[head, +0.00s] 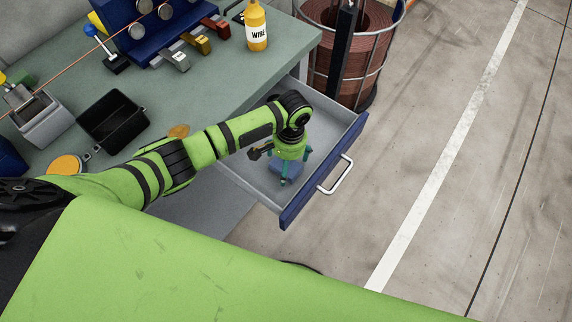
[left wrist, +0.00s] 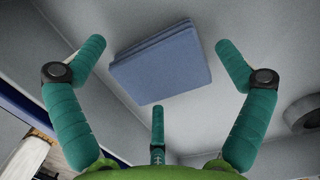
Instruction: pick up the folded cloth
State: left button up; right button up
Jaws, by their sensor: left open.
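The folded cloth (left wrist: 160,62) is a flat blue square of several layers. It lies on the grey floor of the open drawer. In the head view only part of the cloth (head: 280,169) shows, beneath my left gripper (head: 288,166). My left gripper points down into the drawer. In the left wrist view its teal fingers are spread wide, with one on each side of the cloth and a third at the near edge. No finger visibly grips the cloth. My right gripper is not in view.
The drawer (head: 239,182) has a blue front with a white handle (head: 335,175). A grey round object (left wrist: 304,113) is at the right in the left wrist view. The bench holds a black bin (head: 113,122) and a yellow bottle (head: 256,27).

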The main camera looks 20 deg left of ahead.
pick_arm(q)
jog(key=c, duration=1.1)
jog(key=shift+c, duration=0.5)
notch_tip(320, 180, up, 10)
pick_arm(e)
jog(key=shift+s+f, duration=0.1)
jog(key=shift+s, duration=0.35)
